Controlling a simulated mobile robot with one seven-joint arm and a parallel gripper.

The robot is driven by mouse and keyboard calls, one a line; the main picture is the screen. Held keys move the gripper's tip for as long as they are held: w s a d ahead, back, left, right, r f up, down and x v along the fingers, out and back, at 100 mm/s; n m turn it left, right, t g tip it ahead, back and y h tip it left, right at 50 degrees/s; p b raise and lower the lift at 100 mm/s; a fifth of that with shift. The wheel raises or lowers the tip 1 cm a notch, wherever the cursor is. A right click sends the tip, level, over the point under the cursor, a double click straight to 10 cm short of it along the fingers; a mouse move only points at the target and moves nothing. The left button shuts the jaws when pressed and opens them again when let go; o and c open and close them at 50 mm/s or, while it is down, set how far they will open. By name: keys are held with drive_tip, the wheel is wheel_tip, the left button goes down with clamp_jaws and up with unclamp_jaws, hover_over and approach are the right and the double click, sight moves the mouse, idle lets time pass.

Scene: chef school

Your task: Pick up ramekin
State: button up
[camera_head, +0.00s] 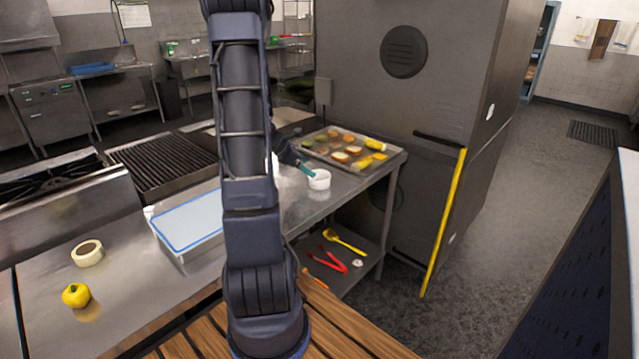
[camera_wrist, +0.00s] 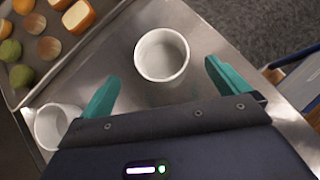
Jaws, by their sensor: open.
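A white ramekin (camera_head: 319,180) stands upright on the steel counter, near its right end. In the wrist view the ramekin (camera_wrist: 162,55) looks empty and lies ahead of the gap between my fingers. My gripper (camera_wrist: 160,88) is open, with one teal finger to each side and nothing held between them. In the head view my gripper (camera_head: 307,172) is just left of the ramekin, partly hidden by my arm. A second white vessel (camera_wrist: 55,126) stands beside my left finger in the wrist view.
A metal tray (camera_head: 396,157) of fruit, bread and yellow items sits behind the ramekin. The counter's right edge is close, with a lower shelf (camera_head: 365,265) holding utensils. A blue-rimmed tray (camera_head: 190,222), a yellow pepper (camera_head: 76,295) and a tape-like ring (camera_head: 87,253) lie left.

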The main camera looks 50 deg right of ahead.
sight(323, 178)
drive_tip(key=x, duration=1)
drive_tip(key=shift+s, duration=0.1)
drive_tip(key=c, duration=1.1)
